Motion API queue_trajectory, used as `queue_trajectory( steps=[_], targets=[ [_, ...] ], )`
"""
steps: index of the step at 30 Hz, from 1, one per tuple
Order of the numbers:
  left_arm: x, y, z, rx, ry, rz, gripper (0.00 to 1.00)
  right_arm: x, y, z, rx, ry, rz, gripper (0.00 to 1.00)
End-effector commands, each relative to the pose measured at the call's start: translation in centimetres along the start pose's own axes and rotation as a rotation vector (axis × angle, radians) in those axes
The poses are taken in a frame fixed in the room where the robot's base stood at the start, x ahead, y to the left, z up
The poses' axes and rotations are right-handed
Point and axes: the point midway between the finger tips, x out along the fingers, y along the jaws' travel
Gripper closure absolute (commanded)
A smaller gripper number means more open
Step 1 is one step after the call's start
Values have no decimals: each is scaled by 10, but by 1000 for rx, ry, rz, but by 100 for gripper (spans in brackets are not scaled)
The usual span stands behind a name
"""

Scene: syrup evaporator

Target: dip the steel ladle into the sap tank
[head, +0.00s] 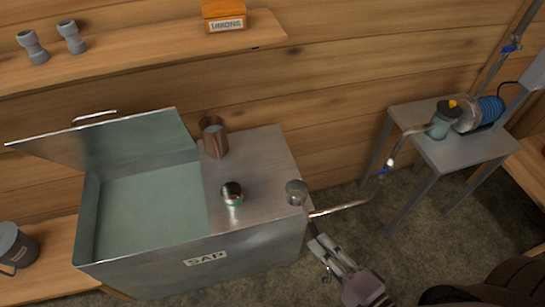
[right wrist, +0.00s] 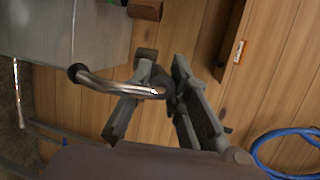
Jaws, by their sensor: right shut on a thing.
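The steel sap tank (head: 206,260), labelled SAP, stands at the left in the head view. Its lid (head: 120,142) is tilted up, and the compartment (head: 150,212) shows pale green inside. My right gripper (head: 322,245) is shut on the steel ladle, in front of the tank's right end. The ladle's round bowl (head: 296,187) appears over the tank's right top edge, apart from the opening. In the right wrist view, a bent shiny rod with a dark end (right wrist: 115,86) runs between the fingers (right wrist: 163,75). My left gripper is out of view.
A copper-coloured cup (head: 214,139) and a small jar (head: 232,194) stand on the tank's flat top, between the ladle and the opening. A pipe (head: 345,207) runs from the tank's right side toward a pump (head: 466,115) on a grey stand (head: 460,150). A shelf (head: 150,55) hangs behind.

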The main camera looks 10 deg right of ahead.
Motion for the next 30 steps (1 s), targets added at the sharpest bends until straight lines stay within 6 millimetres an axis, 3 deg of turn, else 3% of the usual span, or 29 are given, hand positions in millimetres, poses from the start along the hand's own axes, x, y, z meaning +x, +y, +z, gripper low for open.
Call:
queue_trajectory(
  steps=[6,30],
  targets=[
    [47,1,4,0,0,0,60,9,37,-3,-18,-2,-39,100],
    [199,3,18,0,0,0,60,38,158,-14,-94,2,-229,100]
  ],
)
